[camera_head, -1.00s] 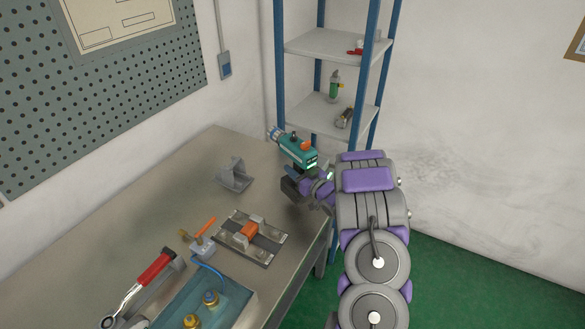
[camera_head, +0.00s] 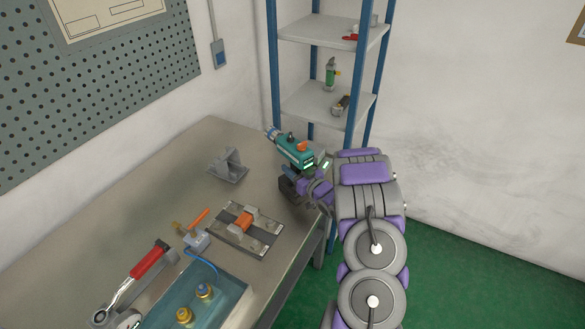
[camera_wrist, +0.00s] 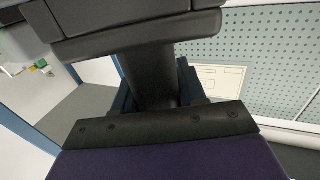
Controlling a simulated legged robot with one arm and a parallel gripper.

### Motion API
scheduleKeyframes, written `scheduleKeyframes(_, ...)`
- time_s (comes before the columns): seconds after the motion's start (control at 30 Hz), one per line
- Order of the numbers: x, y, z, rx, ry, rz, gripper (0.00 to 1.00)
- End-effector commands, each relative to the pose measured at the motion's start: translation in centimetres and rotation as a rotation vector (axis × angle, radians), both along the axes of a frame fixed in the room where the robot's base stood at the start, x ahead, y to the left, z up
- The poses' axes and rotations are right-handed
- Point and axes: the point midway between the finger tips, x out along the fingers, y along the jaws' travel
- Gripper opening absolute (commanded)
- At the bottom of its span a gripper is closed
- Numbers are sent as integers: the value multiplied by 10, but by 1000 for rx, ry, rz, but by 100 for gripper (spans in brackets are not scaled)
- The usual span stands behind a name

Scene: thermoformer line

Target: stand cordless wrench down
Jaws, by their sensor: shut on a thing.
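The teal cordless wrench (camera_head: 294,150) is held in my gripper (camera_head: 292,186) over the far right end of the workbench (camera_head: 130,205). In the head view the grip is mostly hidden behind the gripper. I cannot tell whether the wrench touches the bench.
A grey bracket (camera_head: 228,165) stands left of the gripper. A blue-post shelf (camera_head: 315,102) stands behind the bench's right end.

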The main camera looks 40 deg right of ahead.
Motion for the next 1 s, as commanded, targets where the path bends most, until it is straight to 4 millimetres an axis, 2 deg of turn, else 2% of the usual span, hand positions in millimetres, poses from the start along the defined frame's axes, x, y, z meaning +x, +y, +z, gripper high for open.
scheduleKeyframes(0.2,1,6,3,-6,-3,2,0)
scheduleKeyframes(0.57,1,-2,-4,1,-3,1,0)
scheduleKeyframes(0.6,1,-2,-4,1,-3,1,43)
scheduleKeyframes(0.9,1,3,-3,-3,0,2,70)
scheduleKeyframes(1.0,1,4,-3,-3,0,2,70)
